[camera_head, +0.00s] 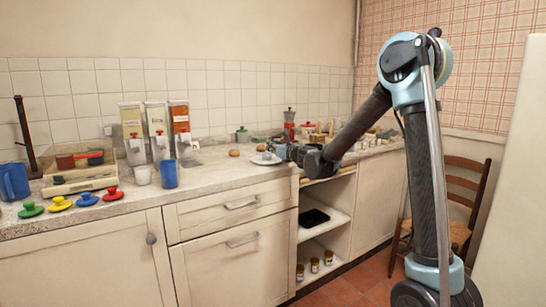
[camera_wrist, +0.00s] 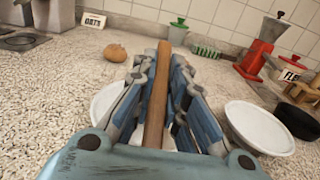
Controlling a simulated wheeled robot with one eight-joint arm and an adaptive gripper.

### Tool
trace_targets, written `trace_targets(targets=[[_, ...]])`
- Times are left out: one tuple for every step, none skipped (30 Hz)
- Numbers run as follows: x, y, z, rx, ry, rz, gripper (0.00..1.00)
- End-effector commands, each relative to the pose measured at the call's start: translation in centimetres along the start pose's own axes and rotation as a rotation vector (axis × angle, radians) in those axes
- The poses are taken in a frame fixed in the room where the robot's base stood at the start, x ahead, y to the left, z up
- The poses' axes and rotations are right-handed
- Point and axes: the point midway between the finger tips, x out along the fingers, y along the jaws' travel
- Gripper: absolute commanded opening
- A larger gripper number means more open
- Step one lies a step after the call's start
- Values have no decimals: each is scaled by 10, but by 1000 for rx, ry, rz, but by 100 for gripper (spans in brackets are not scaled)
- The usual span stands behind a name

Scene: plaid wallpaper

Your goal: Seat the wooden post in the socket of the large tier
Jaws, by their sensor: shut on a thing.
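My gripper (camera_wrist: 165,72) is shut on the wooden post (camera_wrist: 156,98), a slim brown stick that runs lengthwise between its blue-grey fingers in the wrist view. In the head view my gripper (camera_head: 302,155) is above the counter, and the post cannot be made out there. A white plate-like tier (camera_wrist: 104,104) lies partly hidden under the fingers in the wrist view. Another white round tier (camera_wrist: 258,129) lies to the right, apart from the fingers. I cannot tell which is the large one; no socket shows. A white plate (camera_head: 266,160) lies left of my gripper in the head view.
A bun (camera_wrist: 116,53) and a green-lidded pot (camera_wrist: 178,32) stand beyond the fingers. A red grinder (camera_wrist: 258,55), a red pot (camera_wrist: 290,67) and a dark round object (camera_wrist: 298,120) are to the right. Dispensers (camera_head: 157,135) and coloured lids (camera_head: 60,203) occupy the counter's left.

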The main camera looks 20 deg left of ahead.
Motion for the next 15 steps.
trace_targets(targets=[[-1, 0, 10, 0, 0, 0, 0], [-1, 0, 15, 0, 0, 0, 0], [0, 0, 21, 0, 0, 0, 0], [0, 0, 26, 0, 0, 0, 0], [0, 0, 31, 0, 0, 0, 0], [-1, 0, 36, 0, 0, 0, 0], [0, 0, 40, 0, 0, 0, 0], [0, 0, 43, 0, 0, 0, 0], [0, 0, 46, 0, 0, 0, 0], [0, 0, 49, 0, 0, 0, 0], [0, 0, 51, 0, 0, 0, 0], [0, 0, 53, 0, 0, 0, 0], [0, 0, 54, 0, 0, 0, 0], [0, 0, 55, 0, 0, 0, 0], [0, 0, 56, 0, 0, 0, 0]])
